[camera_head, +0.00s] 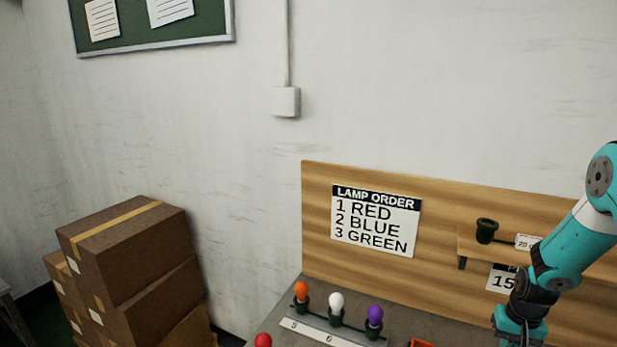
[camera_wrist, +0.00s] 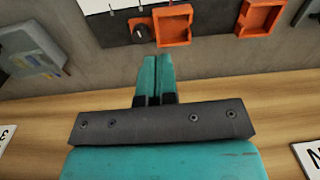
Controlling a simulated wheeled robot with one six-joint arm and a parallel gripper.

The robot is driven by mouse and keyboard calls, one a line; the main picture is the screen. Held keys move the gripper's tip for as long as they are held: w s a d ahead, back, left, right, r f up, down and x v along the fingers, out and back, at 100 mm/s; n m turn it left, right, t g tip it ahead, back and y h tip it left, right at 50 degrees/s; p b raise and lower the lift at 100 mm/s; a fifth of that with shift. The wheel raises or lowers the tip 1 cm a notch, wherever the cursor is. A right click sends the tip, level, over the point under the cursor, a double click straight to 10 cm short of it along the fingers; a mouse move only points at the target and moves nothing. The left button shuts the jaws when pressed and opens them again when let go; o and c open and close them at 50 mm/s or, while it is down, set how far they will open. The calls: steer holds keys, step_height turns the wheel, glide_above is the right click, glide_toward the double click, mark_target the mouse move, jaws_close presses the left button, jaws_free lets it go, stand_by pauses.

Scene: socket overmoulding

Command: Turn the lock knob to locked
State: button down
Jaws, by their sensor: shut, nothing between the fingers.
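In the wrist view, a small round black knob (camera_wrist: 140,33) with a pale mark sits at the edge of a dark panel with a white strip (camera_wrist: 111,5). I cannot tell for sure that it is the lock knob or which way it is set. My gripper (camera_wrist: 154,60) is shut and empty, its teal fingers together. Its tips appear just below the knob in the picture, apart from it as far as I can tell. In the head view, my teal arm comes down at the right, and its fingertips are not visible.
Two orange trays (camera_wrist: 172,26) (camera_wrist: 262,14) lie beside the knob. A grey device (camera_wrist: 30,52) is at the left. In the head view, orange, white and purple lamps (camera_head: 301,290) (camera_head: 336,302) (camera_head: 375,314) stand before the wooden backboard (camera_head: 450,230). Cardboard boxes (camera_head: 130,255) stand left.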

steer(key=shift+m, duration=0.4)
steer(key=d+f+b, duration=0.1)
steer(key=f, duration=0.2)
steer(key=s+d+f+b, duration=0.1)
steer(key=f+b, duration=0.1)
steer(key=f, duration=0.2)
steer(key=d+f+b, duration=0.1)
steer(key=f, duration=0.2)
steer(key=shift+s+f, duration=0.2)
steer(key=shift+f, duration=0.1)
steer(key=shift+s+a+f+b, duration=0.15)
steer(key=shift+s+f+b, duration=0.1)
steer(key=shift+b, duration=0.2)
steer(key=shift+w+f+b, duration=0.1)
steer(key=shift+w+b, duration=0.2)
steer(key=shift+b, duration=0.5)
steer(key=shift+a+b, duration=0.15)
steer(key=shift+b, duration=0.15)
steer(key=shift+a, duration=0.1)
steer(key=shift+s+a, duration=0.1)
steer(key=shift+s, duration=0.2)
step_height(320, 180, up, 6)
steer(key=p, duration=0.4)
steer(key=shift+d+p, duration=0.2)
steer(key=shift+p, duration=0.1)
